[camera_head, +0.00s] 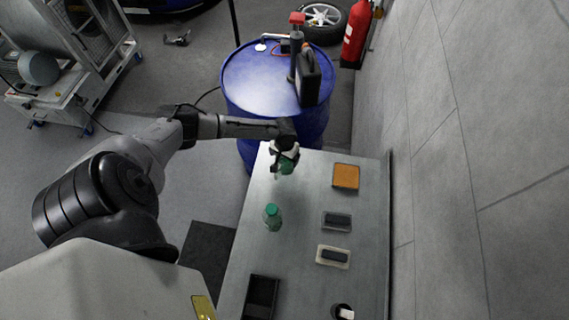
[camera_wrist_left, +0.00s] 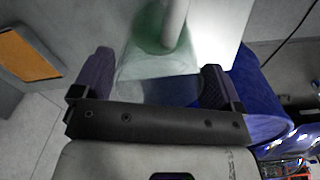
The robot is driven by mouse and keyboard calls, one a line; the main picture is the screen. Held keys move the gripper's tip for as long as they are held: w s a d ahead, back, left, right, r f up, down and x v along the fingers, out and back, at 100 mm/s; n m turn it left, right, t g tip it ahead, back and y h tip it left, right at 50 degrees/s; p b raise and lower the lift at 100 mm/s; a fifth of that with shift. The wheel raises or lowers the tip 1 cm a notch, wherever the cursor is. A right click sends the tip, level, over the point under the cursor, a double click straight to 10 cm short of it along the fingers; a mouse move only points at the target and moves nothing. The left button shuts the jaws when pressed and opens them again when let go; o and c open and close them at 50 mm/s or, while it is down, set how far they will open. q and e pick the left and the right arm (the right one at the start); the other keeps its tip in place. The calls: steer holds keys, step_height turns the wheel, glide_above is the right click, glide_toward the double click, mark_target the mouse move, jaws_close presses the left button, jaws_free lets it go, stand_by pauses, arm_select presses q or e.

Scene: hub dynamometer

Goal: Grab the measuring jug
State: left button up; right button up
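The measuring jug (camera_head: 286,167) looks like a clear vessel with green in it, standing near the far left end of the grey bench (camera_head: 300,235). My left gripper (camera_head: 284,155) is at the jug and partly covers it. In the left wrist view, the see-through jug (camera_wrist_left: 150,66) lies between the two widely spread fingers of the gripper (camera_wrist_left: 158,72). The fingers look open, close to the jug's sides; contact is not clear. A pale rod or handle (camera_wrist_left: 174,22) shows at the jug. My right gripper is not in view.
A green-capped bottle (camera_head: 272,218) stands nearer on the bench. An orange block (camera_head: 346,176), two small trays with dark blocks (camera_head: 336,220) (camera_head: 333,256) and a black tray (camera_head: 260,298) lie around. A blue drum (camera_head: 255,85) stands beyond; a wall (camera_head: 470,150) is at right.

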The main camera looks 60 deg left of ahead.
arm_select(q)
steer(key=c, duration=0.9)
steer(key=shift+r, duration=0.15)
steer(key=shift+w+d+r+b, duration=0.15)
steer(key=shift+w+d+r, duration=0.45)
steer(key=shift+d+r, duration=1.2)
steer(key=shift+w+d+r+b, duration=0.15)
steer(key=shift+w+d+r, duration=0.5)
steer(key=shift+d+r, duration=1.15)
steer(key=shift+w+d+r+b, duration=0.15)
steer(key=shift+w+d+r, duration=0.45)
steer(key=shift+d+r, duration=1.2)
steer(key=shift+d, duration=0.1)
